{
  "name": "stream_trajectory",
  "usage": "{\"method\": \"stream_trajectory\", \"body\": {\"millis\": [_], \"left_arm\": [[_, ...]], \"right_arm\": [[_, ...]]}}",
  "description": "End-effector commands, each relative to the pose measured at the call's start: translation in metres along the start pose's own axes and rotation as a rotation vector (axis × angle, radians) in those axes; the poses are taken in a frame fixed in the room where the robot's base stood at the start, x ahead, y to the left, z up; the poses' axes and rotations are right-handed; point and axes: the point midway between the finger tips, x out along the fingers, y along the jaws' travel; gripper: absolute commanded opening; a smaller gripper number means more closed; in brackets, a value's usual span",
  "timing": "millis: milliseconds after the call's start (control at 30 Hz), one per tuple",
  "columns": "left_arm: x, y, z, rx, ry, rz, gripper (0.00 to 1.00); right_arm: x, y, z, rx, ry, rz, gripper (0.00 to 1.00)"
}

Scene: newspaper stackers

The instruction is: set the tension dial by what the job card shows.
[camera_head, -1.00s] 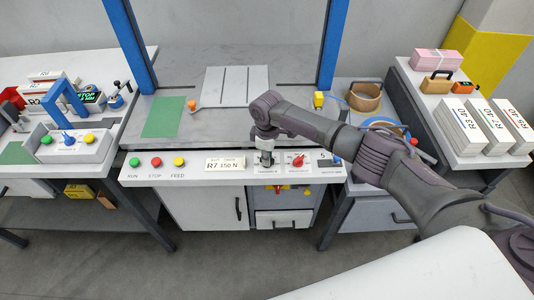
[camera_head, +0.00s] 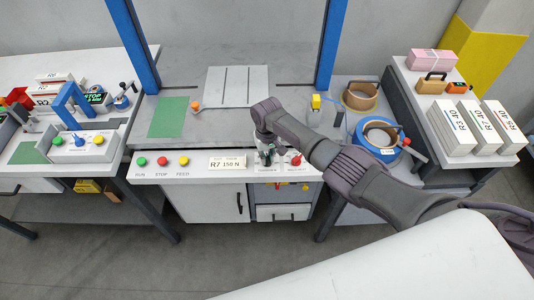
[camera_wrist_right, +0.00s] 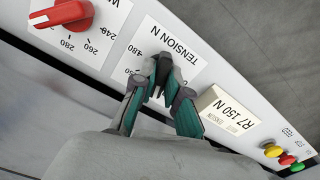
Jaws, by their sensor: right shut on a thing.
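The job card (camera_head: 228,163) stands on the front panel and reads R7 150 N; it also shows upside down in the right wrist view (camera_wrist_right: 229,113). The black tension dial (camera_wrist_right: 161,70) is on the panel beside a "TENSION N" label, partly hidden by my fingers. My right gripper (camera_wrist_right: 165,88) is shut on the dial, with one finger on each side. In the head view my right gripper (camera_head: 267,156) is over the panel, right of the card. My left gripper is not in view.
A red knob (camera_wrist_right: 65,14) with a 240 to 280 scale sits close beside the dial. Green (camera_head: 142,161), red and yellow buttons are left of the card. A blue-rimmed reel (camera_head: 381,135) and newspaper stacks (camera_head: 455,128) stand to the right.

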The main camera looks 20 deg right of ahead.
Motion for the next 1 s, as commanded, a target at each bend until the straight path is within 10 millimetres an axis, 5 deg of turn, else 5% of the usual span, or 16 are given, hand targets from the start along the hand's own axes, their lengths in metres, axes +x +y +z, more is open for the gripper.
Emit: {"method": "stream_trajectory", "body": {"millis": [1000], "left_arm": [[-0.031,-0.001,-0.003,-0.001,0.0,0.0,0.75]], "right_arm": [[-0.002,0.0,-0.002,0.922,0.004,-0.002,0.0]]}}
